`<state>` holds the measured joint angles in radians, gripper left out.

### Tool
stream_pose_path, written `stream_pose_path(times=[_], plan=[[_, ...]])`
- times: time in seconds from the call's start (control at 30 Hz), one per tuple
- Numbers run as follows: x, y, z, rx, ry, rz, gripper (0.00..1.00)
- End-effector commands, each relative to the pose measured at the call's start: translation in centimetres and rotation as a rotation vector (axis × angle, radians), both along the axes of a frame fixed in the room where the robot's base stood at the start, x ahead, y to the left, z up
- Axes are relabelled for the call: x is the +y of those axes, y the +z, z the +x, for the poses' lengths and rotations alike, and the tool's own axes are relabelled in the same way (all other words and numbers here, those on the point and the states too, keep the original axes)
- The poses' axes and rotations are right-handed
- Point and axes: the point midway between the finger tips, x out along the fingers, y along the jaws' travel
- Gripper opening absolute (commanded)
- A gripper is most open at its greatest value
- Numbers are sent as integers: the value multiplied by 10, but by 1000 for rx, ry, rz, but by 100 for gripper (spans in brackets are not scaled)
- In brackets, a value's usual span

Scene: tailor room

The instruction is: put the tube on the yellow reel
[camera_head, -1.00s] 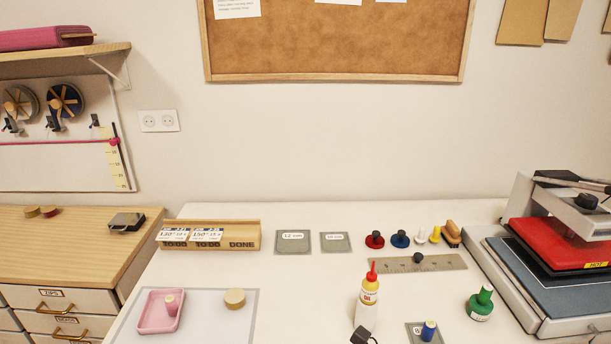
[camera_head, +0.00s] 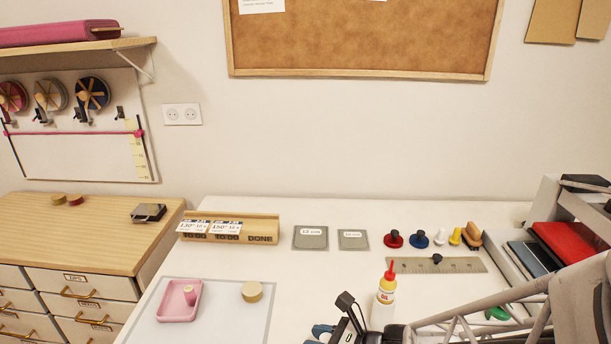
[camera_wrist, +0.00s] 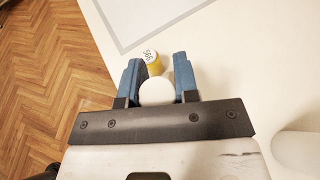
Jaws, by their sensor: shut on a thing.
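In the wrist view my gripper (camera_wrist: 158,64) has its blue fingers on either side of a white round-ended piece (camera_wrist: 157,92), probably the tube, and holds it. Just beyond the white piece, between the fingertips, is a yellow reel (camera_wrist: 155,70) with a white end marked with digits. It is partly hidden by the white piece. I cannot tell whether the two touch. In the head view my gripper (camera_head: 323,331) is at the bottom edge, low at the front of the white table, and what it holds is hidden there.
A glue bottle (camera_head: 383,312) with a red tip stands right beside my gripper. The table edge and floor lie left in the wrist view.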

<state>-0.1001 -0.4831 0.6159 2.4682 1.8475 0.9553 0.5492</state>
Motion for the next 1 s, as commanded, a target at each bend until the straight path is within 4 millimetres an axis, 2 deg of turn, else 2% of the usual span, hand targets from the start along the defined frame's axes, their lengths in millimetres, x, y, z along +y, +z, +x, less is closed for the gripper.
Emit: stream_pose_path(times=[0.4, 0.7, 1.0], plan=[[52, 9, 35, 3, -7, 0, 6], [89, 14, 51, 10, -14, 4, 6], [103, 16, 57, 14, -18, 4, 6]])
